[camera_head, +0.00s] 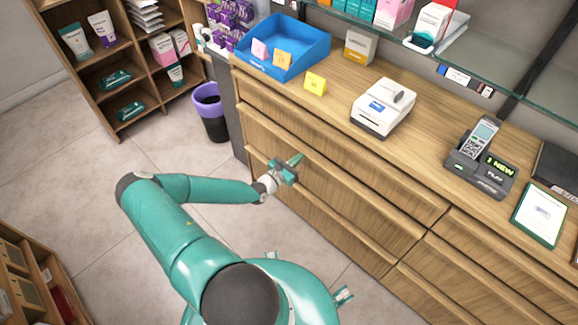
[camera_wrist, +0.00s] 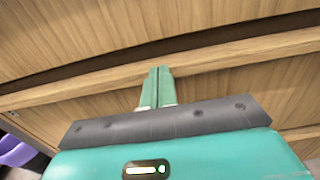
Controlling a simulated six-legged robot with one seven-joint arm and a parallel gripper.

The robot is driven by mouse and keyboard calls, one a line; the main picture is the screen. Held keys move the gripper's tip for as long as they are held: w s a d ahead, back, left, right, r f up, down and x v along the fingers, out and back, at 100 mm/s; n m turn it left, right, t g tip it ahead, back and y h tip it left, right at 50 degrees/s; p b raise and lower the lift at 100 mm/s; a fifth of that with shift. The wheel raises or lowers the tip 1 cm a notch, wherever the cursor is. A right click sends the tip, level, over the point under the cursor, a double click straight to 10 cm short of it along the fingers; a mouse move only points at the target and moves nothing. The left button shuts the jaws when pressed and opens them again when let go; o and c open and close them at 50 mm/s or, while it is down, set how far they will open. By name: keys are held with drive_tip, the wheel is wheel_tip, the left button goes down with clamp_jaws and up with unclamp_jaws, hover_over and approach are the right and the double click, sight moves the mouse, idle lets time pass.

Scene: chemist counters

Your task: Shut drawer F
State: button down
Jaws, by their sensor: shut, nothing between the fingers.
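The wooden counter (camera_head: 262,75) has wide drawer fronts in a left and a right column. No letter is readable on any front, so I cannot tell which is drawer F. My gripper (camera_head: 298,158) is shut and empty, at the middle drawer front (camera_head: 345,188) of the left column. In the wrist view my closed fingertips (camera_wrist: 160,72) point at the top edge of a drawer front (camera_wrist: 225,62), with a dark gap above it. I cannot tell whether they touch it or how far this drawer stands out.
On the counter top stand a blue tray (camera_head: 318,50), a white device (camera_head: 375,118) and a card terminal (camera_head: 470,172). A purple-rimmed bin (camera_head: 210,118) stands by the counter's left end. Shelves (camera_head: 95,100) stand at the upper left. Tiled floor (camera_head: 75,185) is clear at left.

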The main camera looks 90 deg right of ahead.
drive_tip(key=shift+s+d, duration=0.35)
drive_tip(key=shift+s, duration=0.05)
drive_tip(key=shift+s+d+r, duration=0.1)
drive_tip(key=v, duration=1.4)
drive_tip(key=shift+w+a, duration=0.2)
drive_tip(key=shift+w, duration=0.15)
